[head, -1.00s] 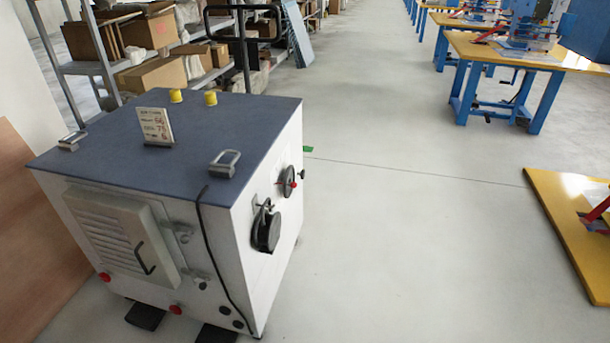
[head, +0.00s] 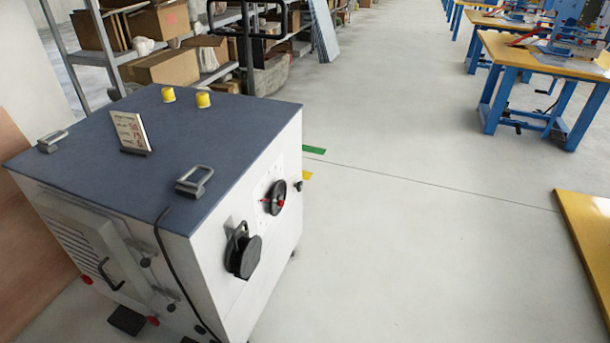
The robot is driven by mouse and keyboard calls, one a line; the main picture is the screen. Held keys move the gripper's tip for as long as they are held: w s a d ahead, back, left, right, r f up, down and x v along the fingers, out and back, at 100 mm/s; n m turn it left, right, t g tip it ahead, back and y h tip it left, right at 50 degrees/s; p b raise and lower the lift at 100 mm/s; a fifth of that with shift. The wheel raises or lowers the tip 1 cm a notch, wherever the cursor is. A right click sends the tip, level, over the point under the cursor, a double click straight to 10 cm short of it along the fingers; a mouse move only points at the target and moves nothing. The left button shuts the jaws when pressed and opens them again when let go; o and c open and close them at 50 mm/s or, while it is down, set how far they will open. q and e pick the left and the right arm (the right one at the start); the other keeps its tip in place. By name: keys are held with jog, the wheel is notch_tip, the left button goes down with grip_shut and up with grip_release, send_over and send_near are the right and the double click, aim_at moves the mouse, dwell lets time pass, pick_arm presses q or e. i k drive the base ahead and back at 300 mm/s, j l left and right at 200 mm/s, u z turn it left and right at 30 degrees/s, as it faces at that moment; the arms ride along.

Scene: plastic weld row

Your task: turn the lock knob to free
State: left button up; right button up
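A white cabinet (head: 215,285) with a dark blue-grey top stands at the left in the head view. Its right side face carries a round black dial (head: 279,197) with a red mark at its middle. Nearer and lower on that face is a larger black round part (head: 245,256) with a grey piece above it. I cannot tell for sure which one is the lock knob, nor read its setting. Neither of my grippers is in view.
The cabinet top (head: 220,130) bears a small sign (head: 129,131), two yellow caps and grey handles. A black cable runs down its front corner. Shelves with boxes (head: 160,69) stand behind. Blue-legged tables are at the right. The floor (head: 400,240) right of the cabinet is clear.

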aim_at(299, 186)
jog(key=i+l, duration=0.2)
jog(key=i+l+u, duration=0.15)
jog(key=l, duration=0.25)
jog(key=i+l, duration=0.3)
jog(key=i+l+u, duration=0.15)
jog(key=l, duration=0.2)
jog(key=i+l, duration=0.25)
jog(key=i+l+u, duration=0.1)
jog(key=l, duration=0.35)
jog(key=i, duration=0.05)
